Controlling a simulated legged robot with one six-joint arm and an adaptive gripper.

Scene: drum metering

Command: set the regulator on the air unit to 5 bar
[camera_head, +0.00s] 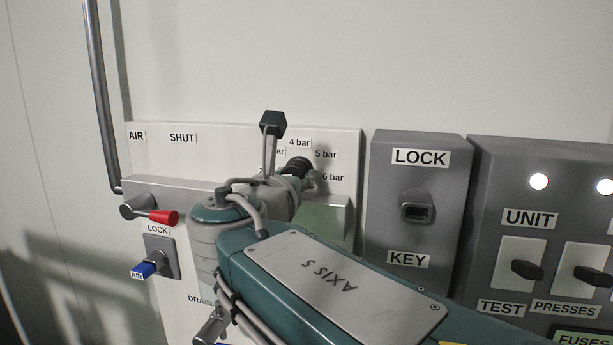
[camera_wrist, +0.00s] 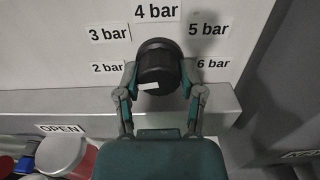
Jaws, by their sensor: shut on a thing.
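The regulator knob (camera_wrist: 160,66) is black and round, on the pale panel of the air unit (camera_head: 345,150). In the wrist view an arc of labels runs around it: 2 bar and 3 bar at left, 4 bar above, 5 bar and 6 bar at right. A short white mark (camera_wrist: 148,86) shows low on the knob's face, left of centre; I cannot tell which label the knob is set to. My gripper (camera_wrist: 160,72) is shut on the knob, one finger on each side. In the head view the knob (camera_head: 298,164) is partly hidden by my wrist.
A grey LOCK/KEY box (camera_head: 417,205) stands right of the unit, then a UNIT switch panel (camera_head: 540,240). A ledge (camera_wrist: 225,103) runs below the knob.

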